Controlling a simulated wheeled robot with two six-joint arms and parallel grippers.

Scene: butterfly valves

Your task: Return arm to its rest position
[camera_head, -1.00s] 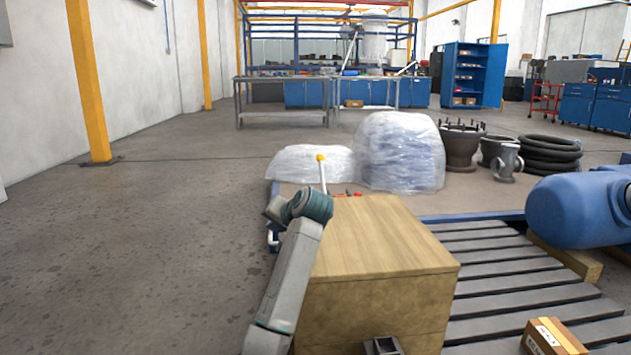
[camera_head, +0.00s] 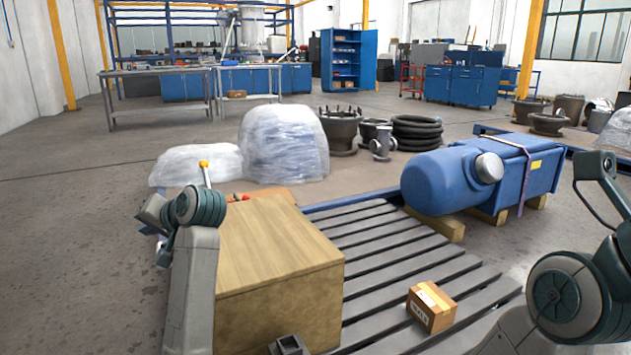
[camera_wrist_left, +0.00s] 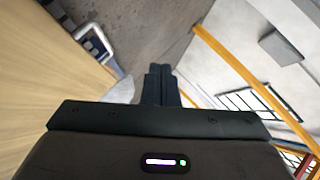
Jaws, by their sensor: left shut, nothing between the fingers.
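My left arm comes up along the left side of a wooden box in the head view. My left gripper (camera_head: 163,254) shows only in part there, small and dark, left of the box and half hidden by my arm. In the left wrist view the black fingers of my left gripper (camera_wrist_left: 160,72) are together with nothing between them. They point past the box toward the floor and wall. My right arm (camera_head: 565,295) shows at the right edge of the head view, bent; its gripper is out of the picture.
The wooden box (camera_head: 270,250) stands close beside my left arm. A white lever with a yellow knob (camera_head: 204,164) rises behind my wrist. A slatted platform (camera_head: 385,262) holds a small carton (camera_head: 432,306). A blue tank (camera_head: 440,182) lies beyond. Floor at the left is clear.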

